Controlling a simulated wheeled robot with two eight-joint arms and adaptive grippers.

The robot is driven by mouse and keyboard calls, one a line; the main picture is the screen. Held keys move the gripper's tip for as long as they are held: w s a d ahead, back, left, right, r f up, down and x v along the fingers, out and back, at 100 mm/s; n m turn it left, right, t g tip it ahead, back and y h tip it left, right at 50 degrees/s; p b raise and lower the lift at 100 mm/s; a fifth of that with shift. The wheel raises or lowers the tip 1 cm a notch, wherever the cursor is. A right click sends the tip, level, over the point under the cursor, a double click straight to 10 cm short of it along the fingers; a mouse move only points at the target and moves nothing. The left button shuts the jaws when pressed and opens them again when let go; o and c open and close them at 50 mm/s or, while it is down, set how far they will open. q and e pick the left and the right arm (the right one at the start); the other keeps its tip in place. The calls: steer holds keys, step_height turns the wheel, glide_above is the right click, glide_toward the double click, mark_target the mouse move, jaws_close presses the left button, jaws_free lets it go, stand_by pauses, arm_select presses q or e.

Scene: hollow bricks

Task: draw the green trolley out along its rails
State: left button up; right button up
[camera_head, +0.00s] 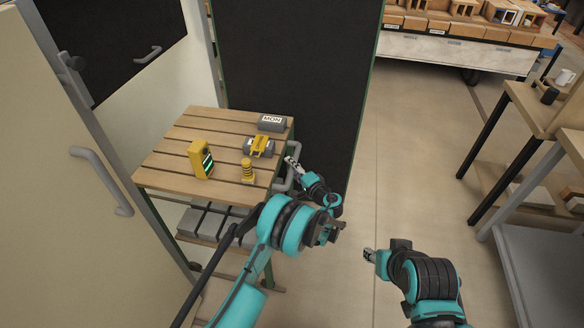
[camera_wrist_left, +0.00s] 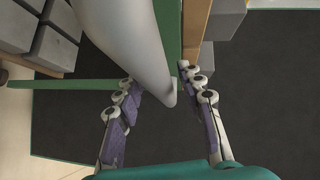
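The trolley has a slatted wooden top (camera_head: 172,162) in the head view, at the left between pale panels and a dark panel. A grey bar handle (camera_head: 291,180) stands at its right side. My left gripper (camera_head: 292,163) is at this handle. In the left wrist view the handle (camera_wrist_left: 140,45) reaches down between my left gripper's two fingers (camera_wrist_left: 158,88), which stand apart on either side of it; firm contact is not clear. Green framing (camera_wrist_left: 192,25) shows behind. The rails are not clearly visible. My right gripper (camera_head: 370,255) hangs over the floor, apart from the trolley; its opening is unclear.
On the top stand a yellow device (camera_head: 201,158), a yellow ribbed piece (camera_head: 247,171), a yellow-and-grey tool (camera_head: 259,146) and a block marked MON (camera_head: 271,123). Grey bricks (camera_head: 205,222) lie below. The floor (camera_head: 400,170) is open towards the benches (camera_head: 540,110) at right.

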arm_select(q)
steer(key=v, duration=1.2)
stand_by(0.4)
steer(key=a+r+g, duration=0.1)
steer(key=a+r, duration=0.1)
steer(key=r, duration=0.1)
steer(key=s+a+r+n+g+h, duration=0.1)
steer(key=a+r, duration=0.1)
steer(key=a, duration=0.1)
steer(key=a+r, duration=0.3)
steer(key=shift+s+a+r+n+g+h, duration=0.15)
steer(key=shift+a+r+n+g+h, duration=0.15)
steer(key=shift+r+n+g, duration=0.1)
steer(key=s+a+r+n+g+h, duration=0.2)
steer(key=s+a+r, duration=0.25)
steer(key=s, duration=0.45)
steer(key=s+a+r+n+g+h, duration=0.1)
steer(key=s+a+r+n+h, duration=0.2)
steer(key=s+a, duration=0.5)
steer(key=s+d+n+h, duration=0.2)
steer(key=s+h, duration=0.1)
steer(key=s, duration=1.2)
steer(key=shift+f, duration=0.35)
